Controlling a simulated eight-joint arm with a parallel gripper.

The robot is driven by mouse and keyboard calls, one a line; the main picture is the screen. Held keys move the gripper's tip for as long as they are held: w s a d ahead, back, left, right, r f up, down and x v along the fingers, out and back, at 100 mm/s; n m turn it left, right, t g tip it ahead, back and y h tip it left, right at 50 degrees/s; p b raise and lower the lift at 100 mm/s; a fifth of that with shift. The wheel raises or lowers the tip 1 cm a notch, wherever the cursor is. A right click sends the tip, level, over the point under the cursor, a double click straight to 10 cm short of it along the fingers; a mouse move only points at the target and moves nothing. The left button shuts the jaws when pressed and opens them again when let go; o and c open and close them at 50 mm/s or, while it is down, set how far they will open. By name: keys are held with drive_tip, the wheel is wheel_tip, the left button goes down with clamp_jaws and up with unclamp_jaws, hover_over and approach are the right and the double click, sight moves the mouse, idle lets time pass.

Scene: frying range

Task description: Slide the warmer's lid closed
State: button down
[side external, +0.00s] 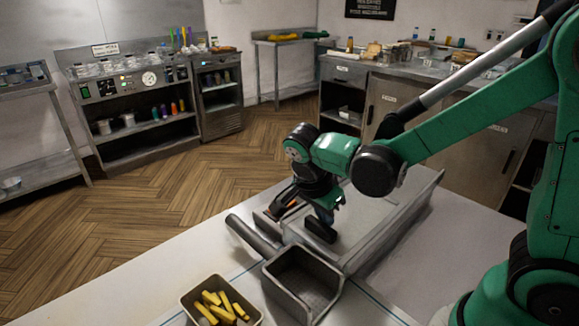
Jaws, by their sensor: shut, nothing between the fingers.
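The warmer (398,225) is a long, low, grey metal box on the white counter, running from front left to back right. A flat pale panel that looks like its lid (365,210) lies along its top. My gripper (319,231) is shut and empty, pointing down at the left part of the warmer's top. My wrist and forearm hide part of the panel. I cannot tell whether the fingers touch the lid, or how far open it is.
An open, empty metal bin (303,283) stands in front of the warmer. A tray (190,299) of yellow fries is at the front left. A grey cylinder-like bar (250,238) lies left of the warmer. The counter (130,280) is clear at far left.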

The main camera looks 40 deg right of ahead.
sight(342, 214)
drive_tip(key=shift+a, duration=0.4)
drive_tip(key=d, duration=0.5)
drive_tip(key=a+r+n+t+y, duration=0.1)
drive_tip(key=r+n+t, duration=0.1)
drive_tip(key=n, duration=0.3)
drive_tip(key=s+a+r+n+t+y, duration=0.1)
drive_tip(key=a+r+n+t, duration=0.1)
drive_tip(key=n, duration=0.3)
drive_tip(key=s+a+r+n+t+y, duration=0.1)
drive_tip(key=r+n, duration=0.2)
drive_tip(key=n, duration=0.2)
drive_tip(key=shift+s+a+t+y, duration=0.1)
drive_tip(key=shift+a+t+y, duration=0.2)
drive_tip(key=shift+a+t, duration=0.1)
drive_tip(key=n, duration=0.1)
drive_tip(key=n+t, duration=0.1)
drive_tip(key=n, duration=0.1)
drive_tip(key=shift+a+f+y, duration=0.1)
drive_tip(key=shift+f+y, duration=0.1)
drive_tip(key=shift+y, duration=0.1)
